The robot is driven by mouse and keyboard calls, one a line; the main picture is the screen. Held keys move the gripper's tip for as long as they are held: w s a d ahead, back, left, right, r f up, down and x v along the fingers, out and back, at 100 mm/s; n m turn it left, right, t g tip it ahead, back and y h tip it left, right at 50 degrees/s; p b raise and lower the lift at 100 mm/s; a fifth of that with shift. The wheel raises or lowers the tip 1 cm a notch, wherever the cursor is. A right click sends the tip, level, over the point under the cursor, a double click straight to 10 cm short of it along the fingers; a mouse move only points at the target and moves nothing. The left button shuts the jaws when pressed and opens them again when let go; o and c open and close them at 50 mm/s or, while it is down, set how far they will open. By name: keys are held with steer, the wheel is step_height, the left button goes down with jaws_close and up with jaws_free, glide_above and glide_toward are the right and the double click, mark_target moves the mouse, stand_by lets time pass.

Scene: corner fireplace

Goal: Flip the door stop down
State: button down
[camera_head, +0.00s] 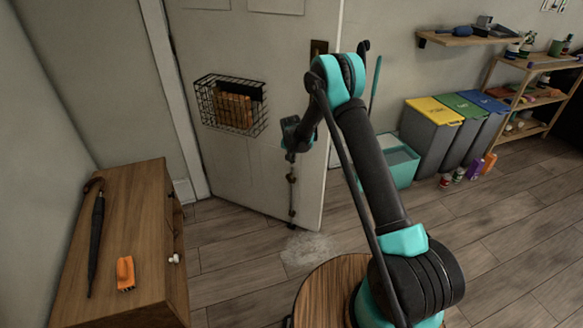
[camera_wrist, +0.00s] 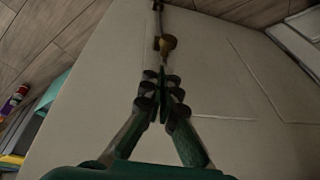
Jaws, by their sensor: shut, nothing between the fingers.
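The door stop (camera_head: 291,195) is a thin dark rod with brownish fittings on the lower part of the open pale door (camera_head: 240,165). It hangs roughly upright, with its dark lower end near the door's bottom edge. I cannot tell whether that end touches the floor. In the wrist view, a brass-coloured knob of the door stop (camera_wrist: 167,43) lies just beyond my fingertips, and its rod runs to the top edge. My gripper (camera_wrist: 162,84) is shut and empty, close to the door face. In the head view my gripper (camera_head: 291,155) is small, just above the door stop.
A wire basket (camera_head: 231,104) hangs on the door left of my gripper. A wooden cabinet (camera_head: 145,215) with an umbrella (camera_head: 97,235) and an orange brush (camera_head: 125,273) stands at left. A teal bin (camera_head: 397,164) stands right of the door.

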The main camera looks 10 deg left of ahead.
steer(key=shift+v, duration=1.7)
steer(key=s+d+r+n, duration=0.2)
steer(key=s+d+r, duration=1.3)
steer(key=d+r, duration=0.2)
steer(key=s+d, duration=0.4)
steer(key=s, duration=0.5)
steer(key=s+d+n, duration=0.1)
steer(key=s+d, duration=0.3)
steer(key=s, duration=0.6)
steer(key=s+d+r, duration=0.1)
steer(key=s+d, duration=0.3)
steer(key=s, duration=0.6)
steer(key=shift+d+n+t, duration=0.25)
steer(key=shift+n+t, duration=0.05)
steer(key=shift+r, duration=0.15)
